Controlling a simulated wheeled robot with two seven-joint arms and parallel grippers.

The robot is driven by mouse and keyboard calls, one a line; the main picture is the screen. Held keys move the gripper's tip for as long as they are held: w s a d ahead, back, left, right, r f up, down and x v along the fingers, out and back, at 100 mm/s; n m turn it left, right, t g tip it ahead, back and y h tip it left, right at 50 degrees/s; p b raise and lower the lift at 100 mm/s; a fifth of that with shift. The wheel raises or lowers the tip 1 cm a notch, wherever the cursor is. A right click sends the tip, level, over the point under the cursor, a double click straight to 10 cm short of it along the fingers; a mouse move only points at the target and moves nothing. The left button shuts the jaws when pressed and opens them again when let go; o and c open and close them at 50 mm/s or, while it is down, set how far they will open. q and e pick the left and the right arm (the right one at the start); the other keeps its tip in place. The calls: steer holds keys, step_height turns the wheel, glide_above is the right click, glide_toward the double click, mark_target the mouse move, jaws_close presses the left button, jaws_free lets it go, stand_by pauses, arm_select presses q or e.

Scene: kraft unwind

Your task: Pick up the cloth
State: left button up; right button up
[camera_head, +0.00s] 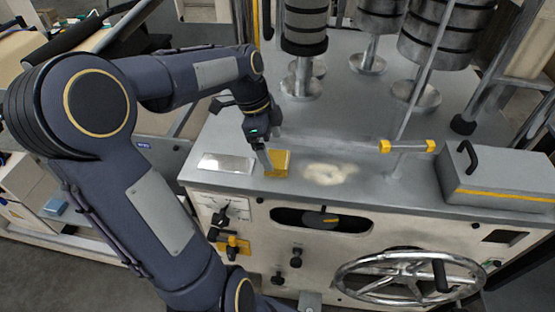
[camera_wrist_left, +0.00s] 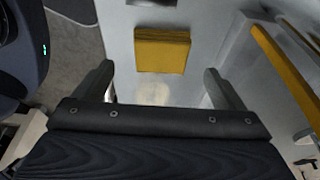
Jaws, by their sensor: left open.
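The cloth (camera_head: 280,161) is a folded yellow square lying on the grey machine top near its front edge. In the left wrist view the cloth (camera_wrist_left: 162,50) lies flat just beyond the fingertips and is centred between them. My left gripper (camera_head: 263,158) is pointing down beside the cloth, at its left in the head view, and partly overlaps it there. In the left wrist view my left gripper (camera_wrist_left: 158,76) has its two fingers wide apart with nothing between them. I cannot tell whether a finger touches the cloth. My right gripper does not show.
A shiny flat plate (camera_head: 226,163) lies left of the cloth, and a pale patch (camera_head: 330,173) lies right of it. Dark-banded cylinders (camera_head: 304,30) stand behind. A grey box with a black handle (camera_head: 500,172) is at the right. A handwheel (camera_head: 405,277) projects from the front.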

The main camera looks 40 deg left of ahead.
mark_target(277, 159)
arm_select(q)
steer(key=x, duration=0.4)
steer(key=shift+f, duration=0.15)
steer(key=c, duration=1.1)
